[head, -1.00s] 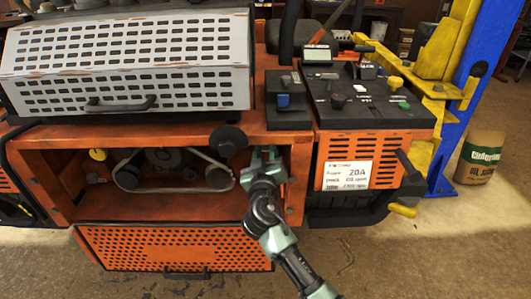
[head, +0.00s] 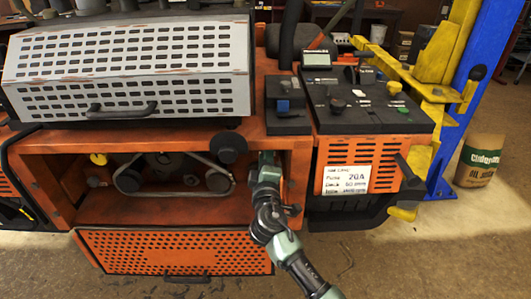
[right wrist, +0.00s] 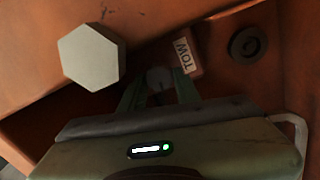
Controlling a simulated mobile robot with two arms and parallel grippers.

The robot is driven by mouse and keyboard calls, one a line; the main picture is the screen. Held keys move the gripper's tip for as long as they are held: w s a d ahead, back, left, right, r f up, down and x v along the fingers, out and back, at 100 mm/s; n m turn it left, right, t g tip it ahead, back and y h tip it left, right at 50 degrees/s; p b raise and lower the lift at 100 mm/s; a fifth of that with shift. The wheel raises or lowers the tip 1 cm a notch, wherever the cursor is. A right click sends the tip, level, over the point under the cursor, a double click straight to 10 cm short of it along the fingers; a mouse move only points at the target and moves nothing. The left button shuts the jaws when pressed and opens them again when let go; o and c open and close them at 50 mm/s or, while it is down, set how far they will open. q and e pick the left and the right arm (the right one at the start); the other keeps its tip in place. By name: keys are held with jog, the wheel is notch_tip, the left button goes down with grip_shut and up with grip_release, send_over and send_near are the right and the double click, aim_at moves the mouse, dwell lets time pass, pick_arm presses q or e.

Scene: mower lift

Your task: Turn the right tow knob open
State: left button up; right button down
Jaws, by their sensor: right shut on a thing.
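My right gripper (head: 267,158) reaches into the right end of the mower's open orange front bay. In the right wrist view its two green fingers (right wrist: 160,92) are shut on a small grey round knob (right wrist: 159,77), mostly hidden between the fingertips. A block labelled TOW (right wrist: 186,53) sits just beside the knob. In the head view my arm and gripper hide this knob. A yellow knob (head: 98,158) shows at the left end of the same bay. My left gripper is not in view.
A large pale hexagonal head (right wrist: 91,55) and a dark round fitting (right wrist: 248,44) flank the knob. Belt pulleys (head: 162,170) fill the bay's middle. A perforated orange panel (head: 175,252) hangs open below, and a black control console (head: 365,105) stands above right.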

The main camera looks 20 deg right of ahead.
jog(key=shift+n, duration=0.6)
jog(key=c, duration=1)
grip_release()
jog(key=v, duration=0.7)
jog(key=shift+s+a+f+b, duration=0.15)
jog(key=shift+s+b, duration=0.25)
